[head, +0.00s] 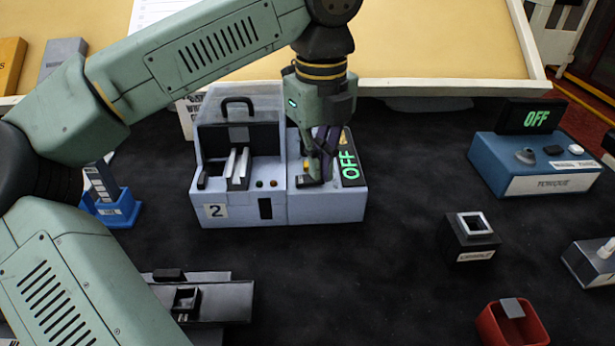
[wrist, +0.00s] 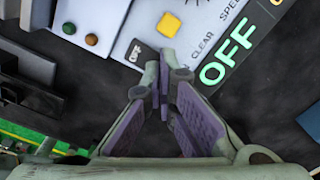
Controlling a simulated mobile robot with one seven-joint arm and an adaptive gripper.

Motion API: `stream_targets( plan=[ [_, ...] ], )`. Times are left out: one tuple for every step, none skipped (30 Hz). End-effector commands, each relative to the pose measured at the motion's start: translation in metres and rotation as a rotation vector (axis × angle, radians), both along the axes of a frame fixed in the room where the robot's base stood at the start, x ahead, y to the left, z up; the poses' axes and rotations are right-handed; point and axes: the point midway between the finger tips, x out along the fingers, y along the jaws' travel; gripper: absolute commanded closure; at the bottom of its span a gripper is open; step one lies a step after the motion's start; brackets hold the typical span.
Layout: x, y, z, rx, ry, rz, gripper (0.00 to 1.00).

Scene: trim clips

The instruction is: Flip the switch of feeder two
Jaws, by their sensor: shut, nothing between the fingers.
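Feeder two (head: 240,213) is a pale grey machine with a "2" label, standing left of centre on the dark bench top. Its right-hand panel (head: 330,208) carries a display (head: 351,167) with green "OFF", which also shows in the wrist view (wrist: 228,58). A small black switch marked OFF (wrist: 139,53) lies on that panel beside a yellow button (wrist: 170,23). My gripper (head: 316,172) points down over the panel. In the wrist view my gripper (wrist: 162,68) is shut and empty, its tips just right of the switch. I cannot tell whether they touch.
A blue torque unit (head: 535,176) with its own OFF display (head: 530,117) stands at the right. A dark block (head: 467,243) and a red bin (head: 513,328) stand in front of it. A blue stand (head: 112,212) is left of the feeder.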

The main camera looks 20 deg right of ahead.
Motion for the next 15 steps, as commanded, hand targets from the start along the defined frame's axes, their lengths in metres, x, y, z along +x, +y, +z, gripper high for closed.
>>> stream_targets(
  plan=[
    [0.0000,0.0001,-0.0015,0.000,0.000,0.000,1.00],
    [0.0000,0.0001,-0.0020,0.000,0.000,0.000,1.00],
    [0.0000,0.0001,-0.0026,0.000,0.000,0.000,1.00],
    [0.0000,0.0001,-0.0030,0.000,0.000,0.000,1.00],
    [0.0000,0.0001,-0.0035,0.000,0.000,0.000,1.00],
    [0.0000,0.0001,-0.0041,0.000,0.000,0.000,1.00],
    [0.0000,0.0001,-0.0046,0.000,0.000,0.000,1.00],
    [0.0000,0.0001,-0.0050,0.000,0.000,0.000,1.00],
    [0.0000,0.0001,-0.0056,0.000,0.000,0.000,1.00],
    [0.0000,0.0001,-0.0061,0.000,0.000,0.000,1.00],
    [0.0000,0.0001,-0.0055,0.000,0.000,0.000,1.00],
    [0.0000,0.0001,-0.0050,0.000,0.000,0.000,1.00],
    [0.0001,0.0001,-0.0046,0.001,0.000,0.000,1.00],
    [0.0001,0.0001,-0.0037,0.001,0.000,0.000,1.00],
    [0.0001,0.0001,-0.0021,0.001,0.000,0.000,1.00]
  ],
)
